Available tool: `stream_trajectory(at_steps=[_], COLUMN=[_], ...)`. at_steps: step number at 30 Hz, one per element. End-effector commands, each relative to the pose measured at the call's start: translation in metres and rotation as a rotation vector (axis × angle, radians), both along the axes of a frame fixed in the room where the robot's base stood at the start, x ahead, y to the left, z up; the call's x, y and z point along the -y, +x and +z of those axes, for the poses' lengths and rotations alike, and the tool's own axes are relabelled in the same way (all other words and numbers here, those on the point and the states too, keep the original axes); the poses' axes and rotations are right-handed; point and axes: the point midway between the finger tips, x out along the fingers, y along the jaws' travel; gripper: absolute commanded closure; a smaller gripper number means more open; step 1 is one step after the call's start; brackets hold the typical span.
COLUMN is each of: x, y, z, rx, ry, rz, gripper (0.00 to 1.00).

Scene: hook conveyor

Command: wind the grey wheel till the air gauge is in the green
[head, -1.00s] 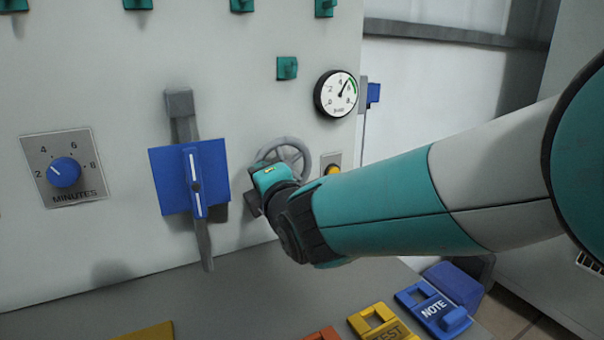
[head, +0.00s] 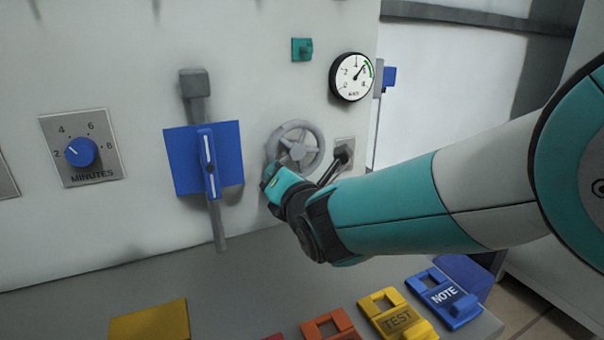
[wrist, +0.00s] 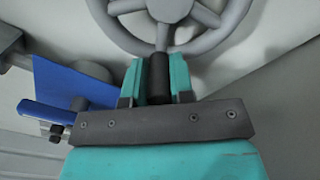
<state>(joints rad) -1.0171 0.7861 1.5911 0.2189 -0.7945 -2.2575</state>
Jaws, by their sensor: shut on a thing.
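The grey wheel (head: 301,150) is a spoked handwheel on the pale panel in the head view. It also shows at the top of the wrist view (wrist: 215,40), partly cut off. My gripper (head: 274,177) is at the wheel's lower left edge. In the wrist view its teal fingers (wrist: 158,75) are shut on the wheel's dark handle (wrist: 159,82). The air gauge (head: 351,77) is a round white dial above and right of the wheel. Its needle points up and right, near the start of the green arc; whether it is inside the green is too small to tell.
A blue slider lever (head: 209,165) stands left of the wheel. A blue minutes knob (head: 81,152) is further left. A small grey plate (head: 350,170) sits right of the wheel, partly covered. Yellow test (head: 397,318) and blue note (head: 443,297) blocks lie on the ledge below.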

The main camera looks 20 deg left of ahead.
Motion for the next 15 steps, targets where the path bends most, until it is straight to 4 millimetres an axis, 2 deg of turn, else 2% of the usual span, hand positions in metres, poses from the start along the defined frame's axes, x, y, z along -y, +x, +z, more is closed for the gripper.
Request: stream_trajectory(at_steps=[12,13,15], x=[-0.0005,-0.0005,-0.0004], y=[-0.0009,-0.0009,-0.0008], z=[-0.0012,-0.0012,-0.0011], rx=[0.004,0.003,0.002], ry=[-0.005,-0.004,-0.005], rz=[0.003,0.003,0.002], gripper=[1.0,0.73,0.57])
